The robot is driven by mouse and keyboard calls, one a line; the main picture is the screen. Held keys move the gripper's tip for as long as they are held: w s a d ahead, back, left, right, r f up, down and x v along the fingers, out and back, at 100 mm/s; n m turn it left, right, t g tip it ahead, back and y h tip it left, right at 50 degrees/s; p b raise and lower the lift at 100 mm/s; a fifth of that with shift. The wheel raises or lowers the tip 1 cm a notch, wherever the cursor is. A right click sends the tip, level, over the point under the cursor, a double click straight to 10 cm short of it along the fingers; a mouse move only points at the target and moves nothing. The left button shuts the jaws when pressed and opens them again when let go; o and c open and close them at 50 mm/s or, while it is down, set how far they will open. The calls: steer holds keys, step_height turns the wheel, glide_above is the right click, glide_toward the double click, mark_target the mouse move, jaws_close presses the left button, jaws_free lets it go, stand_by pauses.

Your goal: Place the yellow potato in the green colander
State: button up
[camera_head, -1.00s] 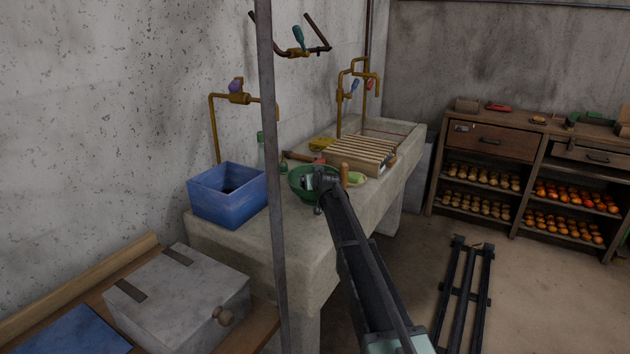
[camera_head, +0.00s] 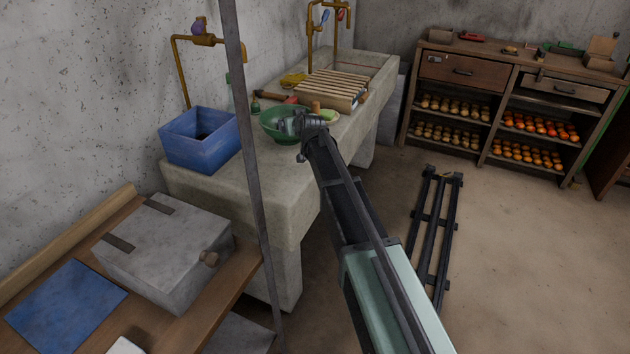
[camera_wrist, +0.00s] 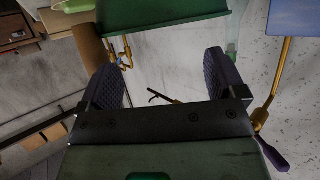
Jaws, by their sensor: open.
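The green colander (camera_head: 268,126) stands on the stone sink counter, right of the blue bin. My gripper (camera_head: 292,124) is at the colander's right side in the head view and hides part of it and its inside. In the wrist view the two dark ribbed finger pads of my gripper (camera_wrist: 163,82) are wide apart with nothing between them. A dark green surface (camera_wrist: 165,14), probably the colander, shows beyond the fingertips. I cannot pick out a single yellow potato; rows of tan, potato-like produce (camera_head: 450,105) lie on the wooden shelf's left side.
A blue bin (camera_head: 200,145), a wooden cylinder (camera_head: 316,107), a light green item (camera_head: 328,115) and a slatted wooden rack (camera_head: 335,87) crowd the counter. A thin grey post (camera_head: 247,130) stands in front. Orange-red produce (camera_head: 535,126) fills the shelf's right side. The floor before the shelf is mostly clear.

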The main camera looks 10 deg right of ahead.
steer(key=s+f+g, duration=0.3)
steer(key=s+g, duration=0.1)
steer(key=s, duration=1)
steer(key=s+f+g, duration=0.4)
steer(key=s, duration=1.1)
steer(key=s+f+g+h, duration=0.1)
steer(key=s+f+g, duration=0.2)
steer(key=s, duration=1.1)
steer(key=shift+s+a+f+m+g, duration=0.15)
steer(key=shift+s+a+m+g, duration=0.25)
steer(key=shift+g, duration=0.7)
